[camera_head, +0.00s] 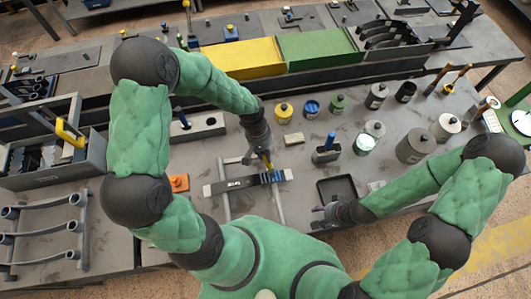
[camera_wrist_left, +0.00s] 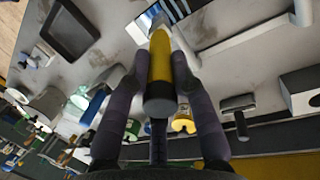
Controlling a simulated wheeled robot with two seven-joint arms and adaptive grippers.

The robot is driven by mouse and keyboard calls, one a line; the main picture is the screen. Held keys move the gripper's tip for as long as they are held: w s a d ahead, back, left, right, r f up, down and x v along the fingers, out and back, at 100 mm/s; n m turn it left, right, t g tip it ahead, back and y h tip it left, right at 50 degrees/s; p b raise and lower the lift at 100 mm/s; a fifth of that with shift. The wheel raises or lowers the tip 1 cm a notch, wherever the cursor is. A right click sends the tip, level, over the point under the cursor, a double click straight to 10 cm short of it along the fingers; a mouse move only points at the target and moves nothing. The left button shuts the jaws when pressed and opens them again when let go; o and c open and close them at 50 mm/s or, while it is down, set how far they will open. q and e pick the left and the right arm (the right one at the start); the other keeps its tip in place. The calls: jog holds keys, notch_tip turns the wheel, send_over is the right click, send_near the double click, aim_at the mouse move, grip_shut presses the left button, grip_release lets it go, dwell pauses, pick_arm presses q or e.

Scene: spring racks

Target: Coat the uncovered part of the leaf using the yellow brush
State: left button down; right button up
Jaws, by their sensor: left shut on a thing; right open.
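The leaf (camera_head: 238,183) is a flat bar lying across two grey rails, with pale ends, a dark middle with white lettering, and a blue patch towards its right. My left gripper (camera_head: 260,158) is shut on the yellow brush (camera_head: 267,161) above the leaf's right half. In the left wrist view the brush (camera_wrist_left: 160,72) is between the fingers of my left gripper (camera_wrist_left: 160,85), its tip at the leaf (camera_wrist_left: 178,9) near blue and black bands. Whether the bristles touch cannot be told. My right gripper (camera_head: 322,213) is open and empty, right of the leaf.
A shallow black tray (camera_head: 353,183) lies right of the leaf, near my right gripper. Several jars and cans stand behind it, with a small dark holder (camera_head: 325,155) among them. An orange block (camera_head: 179,183) is left of the leaf. Yellow (camera_head: 235,59) and green (camera_head: 325,46) bins line the back.

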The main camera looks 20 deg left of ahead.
pick_arm(q)
jog(key=shift+d, duration=0.1)
pick_arm(e)
jog(key=shift+f+b, duration=0.35)
jog(key=shift+r, duration=0.2)
jog(key=shift+f, duration=0.45)
pick_arm(q)
jog(key=shift+f, duration=0.1)
pick_arm(e)
jog(key=shift+r, duration=0.15)
pick_arm(q)
jog(key=shift+w+d+f+b, duration=0.15)
jog(key=shift+d+b, duration=0.1)
jog(key=shift+d, duration=0.1)
jog(key=shift+w+d+f+b, duration=0.1)
jog(key=shift+w+d+b, duration=0.1)
jog(key=shift+d, duration=0.1)
pick_arm(e)
jog(key=shift+s+f, duration=0.1)
jog(key=shift+f, duration=0.25)
pick_arm(q)
jog(key=shift+w+d+f, duration=0.1)
jog(key=shift+d, duration=0.25)
